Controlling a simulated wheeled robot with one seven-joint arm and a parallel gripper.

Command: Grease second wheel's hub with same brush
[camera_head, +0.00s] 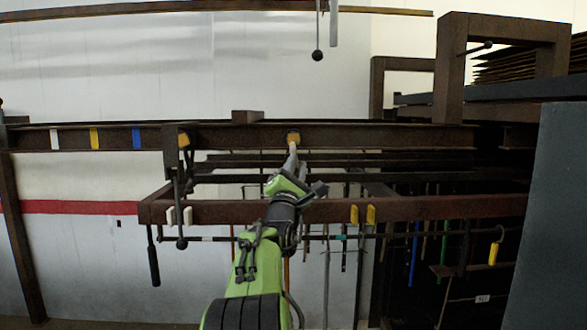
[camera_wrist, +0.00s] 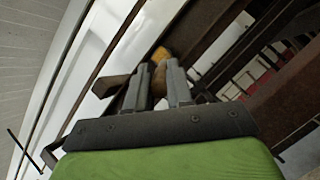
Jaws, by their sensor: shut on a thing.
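Contact cannot be told. Another yellow-orange part (camera_head: 184,140) sits in a dark bracket further left.
A lower brown beam (camera_head: 440,208) with white and yellow tabs crosses in front of the rail, close to my arm. Rods and tools hang beneath it. A black ball on a rod (camera_head: 318,55) hangs above. A grey panel (camera_head: 550,220) stands at the right.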

